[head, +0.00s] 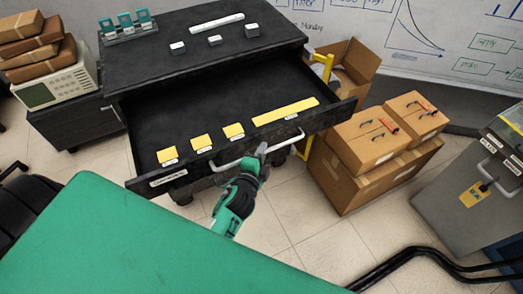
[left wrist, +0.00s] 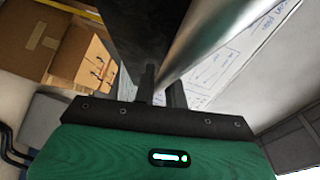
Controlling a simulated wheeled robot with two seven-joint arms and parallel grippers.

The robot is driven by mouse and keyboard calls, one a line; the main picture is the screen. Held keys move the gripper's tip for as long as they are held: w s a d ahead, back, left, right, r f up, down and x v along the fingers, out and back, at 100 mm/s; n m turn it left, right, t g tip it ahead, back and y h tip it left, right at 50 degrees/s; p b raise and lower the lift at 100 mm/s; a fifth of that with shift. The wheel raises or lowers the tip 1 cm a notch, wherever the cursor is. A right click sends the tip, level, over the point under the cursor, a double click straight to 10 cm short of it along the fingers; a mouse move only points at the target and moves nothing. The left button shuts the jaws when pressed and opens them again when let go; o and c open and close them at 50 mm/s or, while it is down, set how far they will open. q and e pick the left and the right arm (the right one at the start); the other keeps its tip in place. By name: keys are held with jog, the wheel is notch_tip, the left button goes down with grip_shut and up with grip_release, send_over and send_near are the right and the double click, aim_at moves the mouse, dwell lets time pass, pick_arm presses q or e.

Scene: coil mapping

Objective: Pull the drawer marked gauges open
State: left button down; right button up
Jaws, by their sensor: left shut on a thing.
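The black drawer (head: 215,118) stands well out of the black cabinet (head: 200,50). A small white label (head: 168,177) is on its front; its print is too small to read. The silver bar handle (head: 280,145) runs along the drawer front. My left gripper (head: 262,152) is shut on the handle near its middle. In the left wrist view the handle (left wrist: 215,35) shows as a large metal bar at the fingers (left wrist: 160,88). Inside the drawer lie several yellow pieces (head: 285,111) with small white labels along the front edge. My right gripper is not in view.
Cardboard boxes (head: 350,175) stand on the floor right of the drawer, close to its side. A grey case (head: 465,200) is farther right. White blocks (head: 214,40) and a teal-topped rack (head: 127,27) sit on the cabinet. Tiled floor (head: 310,225) is open before the drawer.

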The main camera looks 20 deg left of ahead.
pick_arm(q)
jog(key=c, duration=1.5)
grip_release()
jog(key=shift+o, duration=0.2)
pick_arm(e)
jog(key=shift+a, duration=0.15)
